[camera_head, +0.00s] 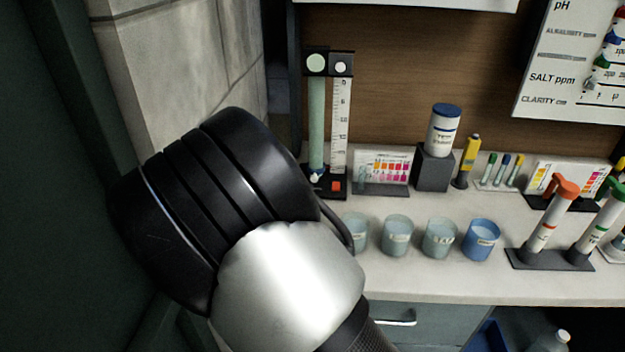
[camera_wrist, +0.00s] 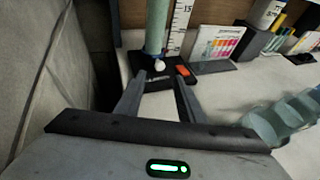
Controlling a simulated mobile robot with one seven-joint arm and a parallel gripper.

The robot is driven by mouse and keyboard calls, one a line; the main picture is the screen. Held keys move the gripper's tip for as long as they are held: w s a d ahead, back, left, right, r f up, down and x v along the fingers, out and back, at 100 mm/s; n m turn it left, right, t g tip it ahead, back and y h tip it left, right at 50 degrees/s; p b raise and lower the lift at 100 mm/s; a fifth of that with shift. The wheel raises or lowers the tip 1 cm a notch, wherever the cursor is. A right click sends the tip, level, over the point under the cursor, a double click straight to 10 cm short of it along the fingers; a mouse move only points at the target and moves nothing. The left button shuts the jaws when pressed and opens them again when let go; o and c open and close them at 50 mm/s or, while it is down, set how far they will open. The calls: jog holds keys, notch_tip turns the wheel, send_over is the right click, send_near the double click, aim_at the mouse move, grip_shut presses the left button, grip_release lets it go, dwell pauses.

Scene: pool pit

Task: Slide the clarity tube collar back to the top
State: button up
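The clarity tube (camera_head: 316,125) is a tall pale green cylinder standing upright at the back left of the counter, beside a white ruled scale (camera_head: 339,120). Its lower end also shows in the wrist view (camera_wrist: 157,25). A red-orange piece (camera_head: 336,186) sits low at the foot of the scale and shows in the wrist view (camera_wrist: 183,71); it may be the collar, but I cannot tell for sure. A white knob (camera_wrist: 159,65) is at the tube's foot. My gripper (camera_wrist: 160,84) is open, its fingers apart and empty, in front of the black base. My arm hides it in the head view.
Several cups (camera_head: 397,236) stand along the counter's front, right of my arm. A colour chart card (camera_head: 382,166) and a blue-capped bottle (camera_head: 443,130) stand behind them. A tiled wall (camera_head: 185,60) is close on the left.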

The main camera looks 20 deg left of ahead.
aim_at(313, 178)
jog(key=x, duration=0.8)
jog(key=shift+w+f, duration=0.1)
grip_shut()
